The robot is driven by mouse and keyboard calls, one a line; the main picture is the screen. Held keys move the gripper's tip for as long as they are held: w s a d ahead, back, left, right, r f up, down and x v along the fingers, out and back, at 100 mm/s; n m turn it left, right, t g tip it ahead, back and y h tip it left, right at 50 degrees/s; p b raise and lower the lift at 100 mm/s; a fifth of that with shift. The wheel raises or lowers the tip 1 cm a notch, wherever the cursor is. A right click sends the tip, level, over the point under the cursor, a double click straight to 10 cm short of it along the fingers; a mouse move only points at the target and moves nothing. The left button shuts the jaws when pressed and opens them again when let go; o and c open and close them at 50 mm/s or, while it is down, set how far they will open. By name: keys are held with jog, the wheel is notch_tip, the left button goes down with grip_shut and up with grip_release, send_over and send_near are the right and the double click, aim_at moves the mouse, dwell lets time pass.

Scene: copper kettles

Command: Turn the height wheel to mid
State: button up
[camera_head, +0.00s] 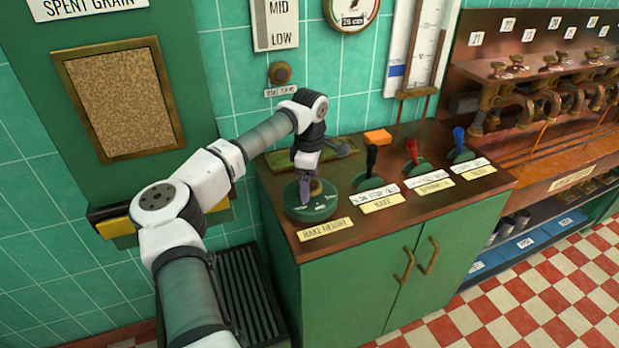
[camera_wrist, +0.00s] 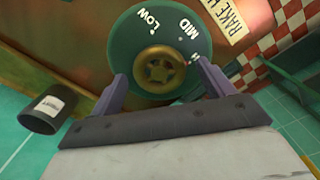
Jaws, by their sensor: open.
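The height wheel (camera_head: 322,212) is a round green dial with a brass hub, on the left end of the cabinet top, behind the "RAKE HEIGHT" label. In the wrist view the wheel (camera_wrist: 128,48) shows LOW and MID in white letters near its rim, with further marks near the right finger. My gripper (camera_head: 306,190) points down over the wheel. In the wrist view my gripper (camera_wrist: 161,70) is open, with one finger at each side of the wheel and the brass hub between them. I cannot tell whether the fingers touch it. A wall plate (camera_head: 274,24) reads MID and LOW.
Black (camera_head: 371,160), red (camera_head: 412,153) and blue (camera_head: 459,140) levers stand right of the wheel. An orange block (camera_head: 378,137) and a shallow tray (camera_head: 284,160) lie behind. A brass tap rack (camera_head: 550,85) is farther right. Checkered floor (camera_head: 540,290) is open in front.

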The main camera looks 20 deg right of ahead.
jog(key=c, duration=1)
jog(key=shift+n, duration=0.3)
jog(key=n+b, duration=0.2)
jog(key=n, duration=0.2)
jog(key=shift+f, duration=0.1)
jog(key=n+b, duration=0.1)
jog(key=n, duration=0.4)
jog(key=shift+b, duration=0.3)
jog(key=o, duration=1)
